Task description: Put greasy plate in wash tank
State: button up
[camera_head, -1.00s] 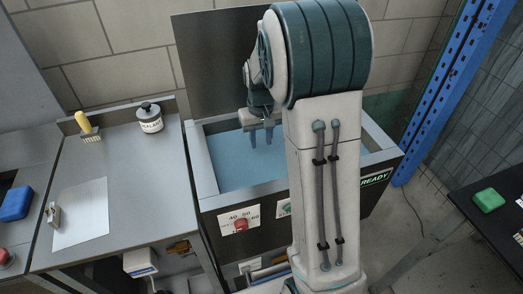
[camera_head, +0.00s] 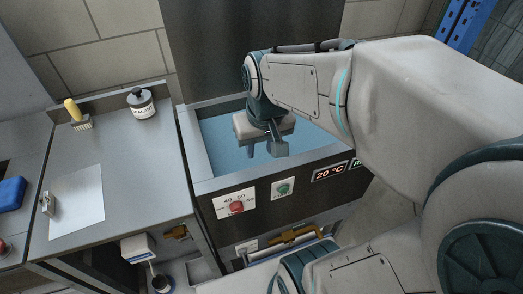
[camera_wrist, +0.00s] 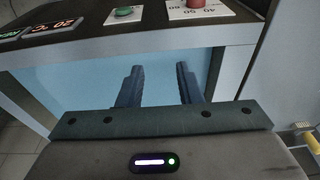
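The wash tank (camera_head: 192,150) is a steel basin filled with blue liquid. Its lid stands open behind it. My gripper (camera_head: 264,151) is over the tank, pointing down near its front half. In the wrist view my gripper (camera_wrist: 159,68) has its two fingers apart with nothing between them, and the tank's blue liquid (camera_wrist: 158,90) shows behind them. I see no greasy plate in either view.
The tank's front panel has a red knob (camera_head: 236,207), a green start button (camera_head: 283,188) and a 20 °C display (camera_head: 329,172). On the left counter are a descalant jar (camera_head: 141,103), a yellow-handled brush (camera_head: 75,114) and a white sheet (camera_head: 77,202).

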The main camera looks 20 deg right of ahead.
jog(key=shift+t, duration=0.3)
jog(key=s, duration=0.4)
jog(key=shift+s+a+f, duration=0.2)
jog(key=shift+s, duration=0.05)
jog(key=shift+c, duration=0.3)
